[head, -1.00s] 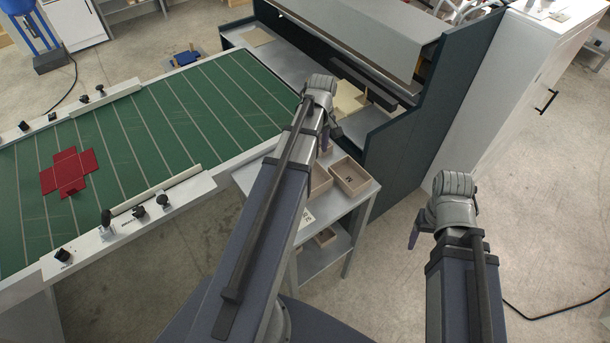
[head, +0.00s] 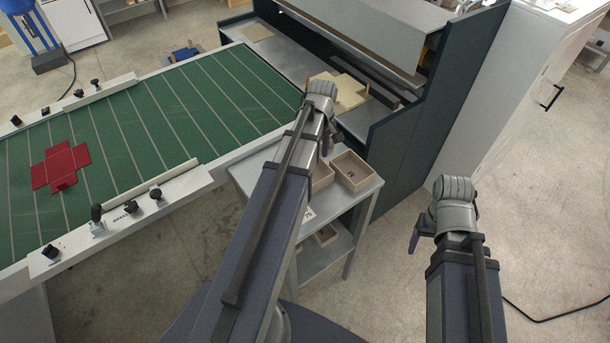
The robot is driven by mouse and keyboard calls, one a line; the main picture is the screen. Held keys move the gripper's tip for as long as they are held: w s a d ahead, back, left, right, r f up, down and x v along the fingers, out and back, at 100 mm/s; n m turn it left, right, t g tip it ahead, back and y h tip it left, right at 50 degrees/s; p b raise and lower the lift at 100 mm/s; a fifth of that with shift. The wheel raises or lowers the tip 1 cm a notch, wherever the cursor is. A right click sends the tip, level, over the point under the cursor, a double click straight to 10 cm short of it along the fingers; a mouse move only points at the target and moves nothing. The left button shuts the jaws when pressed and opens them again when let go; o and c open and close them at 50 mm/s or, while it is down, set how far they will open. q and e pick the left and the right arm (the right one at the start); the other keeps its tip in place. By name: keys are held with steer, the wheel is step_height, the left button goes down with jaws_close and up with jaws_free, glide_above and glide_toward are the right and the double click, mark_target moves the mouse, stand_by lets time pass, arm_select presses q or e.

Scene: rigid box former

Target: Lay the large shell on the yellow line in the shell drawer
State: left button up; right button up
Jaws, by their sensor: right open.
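A cream cross-shaped piece (head: 347,91), which may be the large shell, lies on the grey ledge of the dark machine (head: 392,145); my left wrist covers part of it. I cannot make out a yellow line or tell which part is the shell drawer. My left gripper (head: 325,144) is mostly hidden behind its own wrist, above the small cart; only a bit of purple finger shows, so its opening is unclear. My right gripper (head: 415,240) points down over bare floor, to the right of the cart. It is open, with nothing visible in it.
A red cross-shaped sheet (head: 61,167) lies on the green conveyor (head: 150,130) at left. A grey cart (head: 345,205) carries tan trays (head: 357,171). A tan square (head: 257,32) lies on the machine's far ledge. A white cabinet (head: 505,85) stands at right; floor beside it is clear.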

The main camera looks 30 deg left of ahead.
mark_target(319, 166)
arm_select(q)
step_height(319, 166, down, 3)
steer(key=shift+b, duration=1.05)
steer(key=shift+r, duration=0.1)
arm_select(e)
step_height(319, 166, down, 3)
steer(key=shift+r, duration=0.1)
arm_select(q)
jaws_close()
